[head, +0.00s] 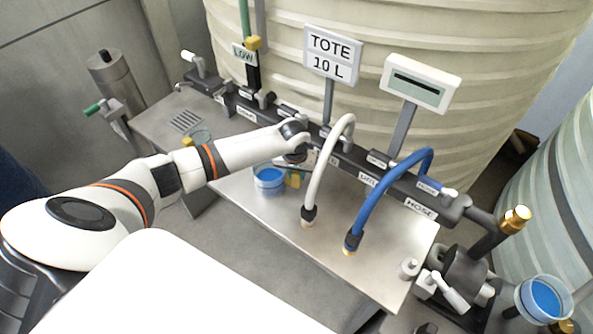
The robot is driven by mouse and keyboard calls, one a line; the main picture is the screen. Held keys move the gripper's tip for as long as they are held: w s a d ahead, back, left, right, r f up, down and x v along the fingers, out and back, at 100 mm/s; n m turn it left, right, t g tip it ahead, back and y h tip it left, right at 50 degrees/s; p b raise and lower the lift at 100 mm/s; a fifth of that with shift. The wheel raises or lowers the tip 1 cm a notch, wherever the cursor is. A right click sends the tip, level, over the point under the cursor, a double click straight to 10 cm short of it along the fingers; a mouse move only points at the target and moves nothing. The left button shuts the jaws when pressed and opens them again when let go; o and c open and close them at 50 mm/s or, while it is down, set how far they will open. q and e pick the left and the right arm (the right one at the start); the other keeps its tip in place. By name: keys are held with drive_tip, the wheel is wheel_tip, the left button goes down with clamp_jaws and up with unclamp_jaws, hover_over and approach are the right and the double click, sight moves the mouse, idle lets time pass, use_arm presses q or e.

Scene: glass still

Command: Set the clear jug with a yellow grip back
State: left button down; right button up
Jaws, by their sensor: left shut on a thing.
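A clear jug with blue contents (269,181) is near the middle of the steel bench, directly below the end of my left arm. A bit of yellow grip shows at its right side. My left gripper (297,172) is at this grip and shut on it; its fingers are mostly hidden under the wrist. I cannot tell whether the jug's base touches the bench. My right gripper is not in view.
A white hose (318,185) and a blue hose (377,200) hang just right of the jug. A blue-filled clear container (543,299) is at far right. The front steel bench top (355,275) is clear.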

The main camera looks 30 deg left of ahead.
use_arm(q)
drive_tip(key=c, duration=1.4)
unclamp_jaws()
drive_tip(key=shift+o, duration=0.2)
drive_tip(key=shift+d+p, duration=0.2)
drive_tip(key=shift+p, duration=0.15)
drive_tip(key=p+v, duration=0.6)
drive_tip(key=p, duration=0.3)
drive_tip(key=shift+s+a+r, duration=0.3)
drive_tip(key=shift+a+r, duration=0.05)
drive_tip(key=shift+a, duration=0.2)
idle(0.9)
drive_tip(key=o, duration=0.5)
drive_tip(key=shift+o, duration=0.2)
drive_tip(key=shift+f, duration=0.1)
